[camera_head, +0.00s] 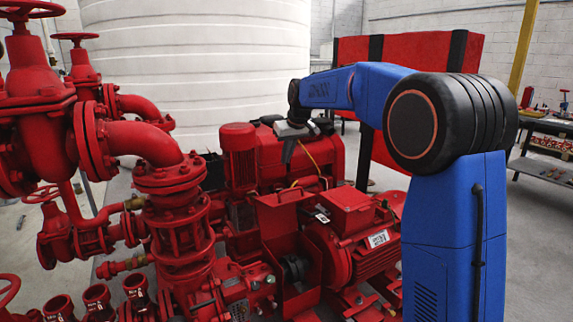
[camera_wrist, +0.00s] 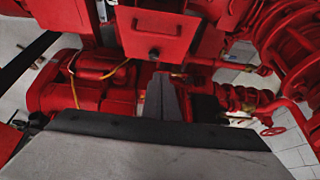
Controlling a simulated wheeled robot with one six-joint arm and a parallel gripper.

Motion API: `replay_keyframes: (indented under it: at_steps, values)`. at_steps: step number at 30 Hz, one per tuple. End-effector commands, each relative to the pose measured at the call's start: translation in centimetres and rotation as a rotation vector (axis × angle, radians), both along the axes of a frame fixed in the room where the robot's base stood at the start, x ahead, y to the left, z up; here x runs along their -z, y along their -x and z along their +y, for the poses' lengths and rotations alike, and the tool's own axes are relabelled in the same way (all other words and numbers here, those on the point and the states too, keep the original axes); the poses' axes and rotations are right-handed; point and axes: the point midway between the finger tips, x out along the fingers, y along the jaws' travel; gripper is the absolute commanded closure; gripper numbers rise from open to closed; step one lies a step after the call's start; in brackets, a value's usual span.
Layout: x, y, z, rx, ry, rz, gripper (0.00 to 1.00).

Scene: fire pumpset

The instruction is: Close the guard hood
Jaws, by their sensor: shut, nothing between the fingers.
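The red guard hood (camera_head: 280,215) is on the pump coupling between the pump and the red motor. It looks raised, with the dark coupling (camera_head: 293,268) exposed in front of it. In the wrist view a red panel with a small dark knob, likely the hood (camera_wrist: 155,28), is at the top centre. My gripper (camera_head: 288,152) points down above and behind the hood, apart from it, over the rear pumpset. In the wrist view my gripper (camera_wrist: 163,95) shows as a shut grey wedge with nothing in it, below the panel.
Red valves and pipes (camera_head: 165,190) crowd the left. The near motor (camera_head: 355,240) stands right of the hood, and another motor (camera_head: 240,155) stands behind. A workbench (camera_head: 545,150) is at the right.

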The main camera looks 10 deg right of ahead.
Motion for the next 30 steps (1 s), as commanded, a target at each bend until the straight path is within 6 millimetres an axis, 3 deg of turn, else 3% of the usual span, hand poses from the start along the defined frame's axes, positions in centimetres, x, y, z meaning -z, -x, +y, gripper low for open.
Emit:
replay_keyframes:
  at_steps: [14,21,30]
  values:
    - [7.7,-3.3,1.1,0.0,0.0,0.003,1.0]
    - [9.5,-1.1,0.4,0.0,0.001,0.002,1.0]
    - [10.2,-0.4,0.2,0.001,0.0,0.001,1.0]
